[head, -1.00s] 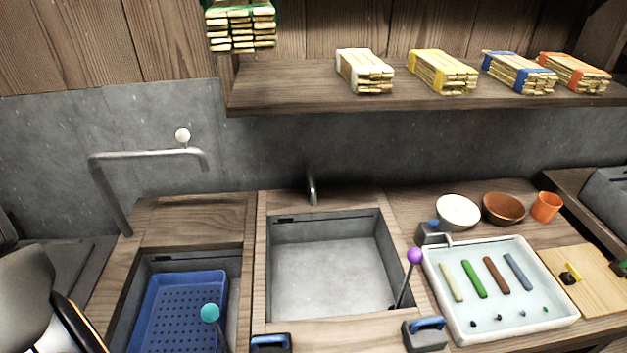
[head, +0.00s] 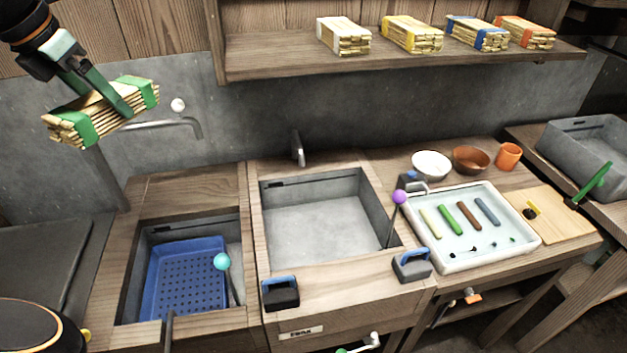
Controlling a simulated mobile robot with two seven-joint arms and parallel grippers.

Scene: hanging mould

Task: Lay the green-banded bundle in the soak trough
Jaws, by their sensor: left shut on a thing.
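The green-banded bundle (head: 90,112) of pale sticks is at the upper left, raised in front of the grey wall and slightly tilted. My left gripper (head: 118,103) comes in from the upper left and is shut on the bundle, its dark green fingers across the middle between the two green bands. The bundle is above and left of the basins. A grey, empty-looking basin (head: 325,232) sits in the middle of the bench, with a small label on the front below it that I cannot read surely; it may be the soak trough. My right gripper is not in view.
A left basin holds a blue perforated basket (head: 188,275). Taps (head: 298,150) and knobbed levers (head: 398,198) stand by the basins. White, yellow, blue and orange-banded bundles (head: 412,35) lie on the shelf (head: 280,55). A white tray (head: 480,255) and bowls are right; a grey tub (head: 590,150) is far right.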

